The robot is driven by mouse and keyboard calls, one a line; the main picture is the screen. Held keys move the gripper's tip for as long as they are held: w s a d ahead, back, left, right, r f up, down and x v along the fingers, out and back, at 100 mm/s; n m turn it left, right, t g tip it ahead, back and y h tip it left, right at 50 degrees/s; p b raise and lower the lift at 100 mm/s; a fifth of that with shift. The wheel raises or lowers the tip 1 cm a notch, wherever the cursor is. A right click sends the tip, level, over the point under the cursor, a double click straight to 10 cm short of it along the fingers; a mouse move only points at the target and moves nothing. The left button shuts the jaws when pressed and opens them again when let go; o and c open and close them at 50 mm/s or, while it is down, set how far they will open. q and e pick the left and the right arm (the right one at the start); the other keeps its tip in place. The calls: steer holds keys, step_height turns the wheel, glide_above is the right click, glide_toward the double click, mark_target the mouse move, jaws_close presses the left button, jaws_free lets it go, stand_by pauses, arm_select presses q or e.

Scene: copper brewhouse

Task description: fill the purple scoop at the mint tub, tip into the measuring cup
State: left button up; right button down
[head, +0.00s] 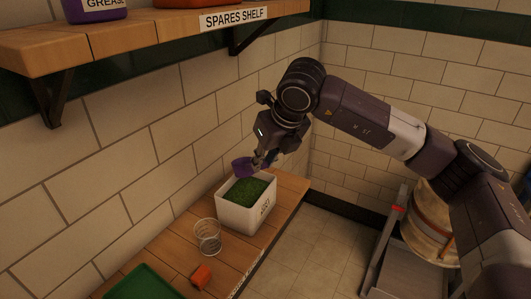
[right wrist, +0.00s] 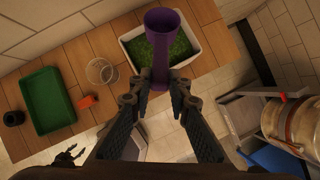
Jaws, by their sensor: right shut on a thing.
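The purple scoop (head: 242,168) is held by my right gripper (head: 261,159), which is shut on its handle. The scoop is over the back-left part of the white mint tub (head: 240,218), which holds green leaf material (head: 246,190). In the right wrist view the scoop (right wrist: 161,45) overlaps the tub (right wrist: 205,58), and its bowl shows only purple, with no green visible. The clear measuring cup (head: 208,238) stands on the bench, in front of the tub and to its left; it also shows in the right wrist view (right wrist: 101,71). My left gripper (right wrist: 70,156) appears small and dark at lower left.
An orange block (head: 201,276) and a green tray (head: 143,284) lie on the wooden bench near the cup. A black round object (right wrist: 13,118) is beyond the tray. The spares shelf (head: 180,42) juts from the wall above. A barrel (head: 430,225) stands at the right.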

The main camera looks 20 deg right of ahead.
mark_target(242, 166)
steer(key=shift+w+a+r+g+p, duration=0.1)
steer(key=shift+w+r+g+p, duration=0.35)
steer(key=shift+p, duration=1.2)
steer(key=shift+w+a+r+g+p, duration=0.15)
steer(key=shift+w+g+p, duration=0.4)
steer(key=shift+p, duration=1.1)
step_height(242, 166, down, 6)
steer(key=b, duration=0.4)
steer(key=shift+d+b, duration=0.1)
steer(key=shift+b, duration=0.2)
steer(key=shift+w+f+b, duration=0.1)
steer(key=shift+f+b, duration=1.55)
steer(key=shift+f, duration=0.15)
